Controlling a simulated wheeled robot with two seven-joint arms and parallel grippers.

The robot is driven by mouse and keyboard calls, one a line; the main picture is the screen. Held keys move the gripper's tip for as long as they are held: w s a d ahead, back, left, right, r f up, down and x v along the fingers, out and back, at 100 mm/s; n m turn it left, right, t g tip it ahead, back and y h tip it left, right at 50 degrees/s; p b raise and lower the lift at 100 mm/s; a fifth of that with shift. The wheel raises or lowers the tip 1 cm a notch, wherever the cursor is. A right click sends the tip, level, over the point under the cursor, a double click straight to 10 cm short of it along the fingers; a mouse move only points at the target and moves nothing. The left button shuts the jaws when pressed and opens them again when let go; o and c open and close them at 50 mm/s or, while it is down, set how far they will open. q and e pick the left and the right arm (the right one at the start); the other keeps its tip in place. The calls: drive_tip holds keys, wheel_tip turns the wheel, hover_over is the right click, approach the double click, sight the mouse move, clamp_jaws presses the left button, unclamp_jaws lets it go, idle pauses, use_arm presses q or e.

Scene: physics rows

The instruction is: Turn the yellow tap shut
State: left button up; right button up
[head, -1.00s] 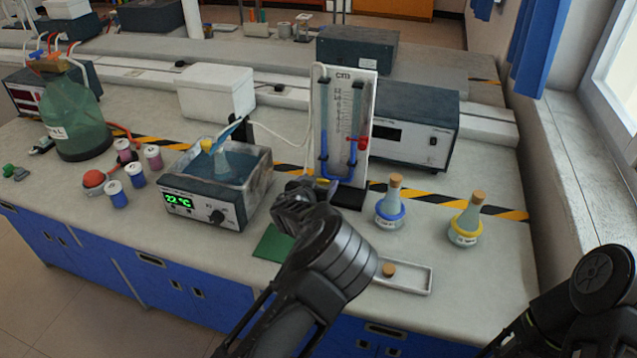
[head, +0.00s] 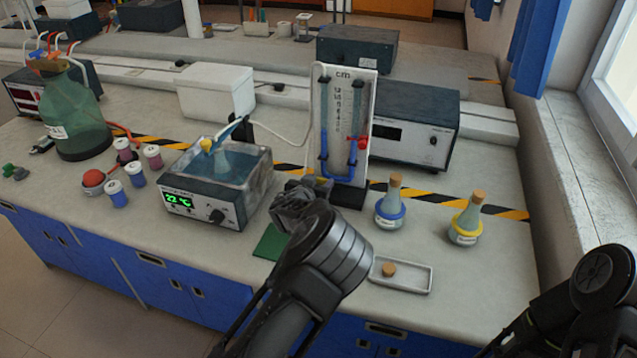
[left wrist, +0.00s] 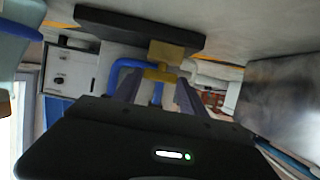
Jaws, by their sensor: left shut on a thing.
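The yellow tap (left wrist: 160,74) shows in the left wrist view between my left gripper's two fingers, beside a bent blue tube. My left gripper (left wrist: 157,92) is shut on it. In the head view my left gripper (head: 301,196) is at the foot of the white cm gauge board (head: 344,125), and its body hides the tap there. The board carries a U-shaped tube with blue liquid and a red fitting (head: 362,143) on its right side. My right arm shows at the lower right, but its gripper is out of view.
A water bath (head: 230,212) reading 22 °C stands left of my gripper. Two corked flasks, one blue-ringed (head: 390,211) and one yellow-ringed (head: 466,226), stand to the right. A white tray (head: 416,278) with a cork lies in front. A grey instrument (head: 426,125) stands behind.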

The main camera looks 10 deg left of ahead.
use_arm(q)
drive_tip(key=shift+a, duration=0.15)
drive_tip(key=shift+a+m+h+b, duration=0.1)
drive_tip(key=shift+m+h+b, duration=0.3)
drive_tip(key=shift+h+b, duration=0.2)
drive_tip(key=shift+w+a+m+h, duration=0.1)
drive_tip(key=shift+a+m+h, duration=0.05)
drive_tip(key=shift+m+h, duration=0.25)
drive_tip(key=shift+a+r+m+h, duration=0.1)
drive_tip(key=shift+m+h, duration=0.5)
drive_tip(key=shift+w+a+r+m+g+h+p, duration=0.1)
drive_tip(key=shift+a+m+g+h+p, duration=0.1)
drive_tip(key=shift+m+g+h+p, duration=0.7)
drive_tip(key=shift+m+h+p, duration=0.3)
drive_tip(key=shift+m+h, duration=0.2)
drive_tip(key=shift+h, duration=0.1)
drive_tip(key=shift+w+a+f+m+g+h, duration=0.1)
drive_tip(key=shift+m+g+h, duration=0.25)
drive_tip(key=shift+m+h, duration=0.1)
drive_tip(key=shift+w+f+m+g+h, duration=0.1)
drive_tip(key=shift+m+g+h, duration=0.25)
drive_tip(key=shift+m+h, duration=0.1)
drive_tip(key=shift+s, duration=0.1)
